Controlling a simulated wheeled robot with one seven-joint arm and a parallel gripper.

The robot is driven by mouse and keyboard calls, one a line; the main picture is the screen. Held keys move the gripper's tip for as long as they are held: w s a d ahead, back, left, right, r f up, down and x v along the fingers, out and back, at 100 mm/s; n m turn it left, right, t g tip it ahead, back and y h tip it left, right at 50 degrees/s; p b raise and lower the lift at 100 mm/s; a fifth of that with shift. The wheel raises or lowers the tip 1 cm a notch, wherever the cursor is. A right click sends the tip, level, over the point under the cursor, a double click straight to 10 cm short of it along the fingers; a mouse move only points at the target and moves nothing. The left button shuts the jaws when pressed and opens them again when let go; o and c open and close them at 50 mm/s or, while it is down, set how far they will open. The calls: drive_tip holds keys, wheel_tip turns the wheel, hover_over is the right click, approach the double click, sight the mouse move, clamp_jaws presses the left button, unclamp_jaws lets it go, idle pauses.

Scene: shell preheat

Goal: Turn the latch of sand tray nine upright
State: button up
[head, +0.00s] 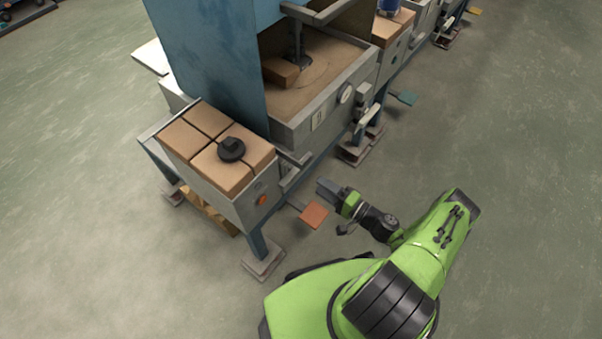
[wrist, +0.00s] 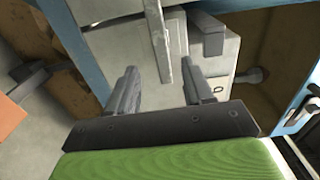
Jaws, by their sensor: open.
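A grey sand tray (head: 290,130) stands at the top middle of the head view, with brown sand in it and a small label on its front whose number I cannot read. A pale lever (head: 369,119) sits at the tray's right front corner; I cannot tell for sure that it is the latch. My gripper (head: 328,188) is below and in front of the tray, apart from it. In the wrist view, my gripper's two fingers (wrist: 158,90) are spread and empty. A pale upright bar (wrist: 158,40) shows beyond them, with a dark handle (wrist: 209,35) to its right.
A box of tan blocks (head: 225,195) with a black knob on top stands left of my gripper. An orange pedal (head: 314,214) is low beside my gripper, and a teal pedal (head: 404,97) is farther right. A blue column (head: 215,65) rises behind. The floor at right is clear.

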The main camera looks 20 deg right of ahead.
sight(300, 172)
drive_tip(key=b+x, duration=0.1)
drive_tip(key=x, duration=0.8)
drive_tip(key=shift+w+b, duration=0.15)
drive_tip(key=shift+b, duration=0.25)
drive_tip(key=shift+c, duration=0.5)
clamp_jaws()
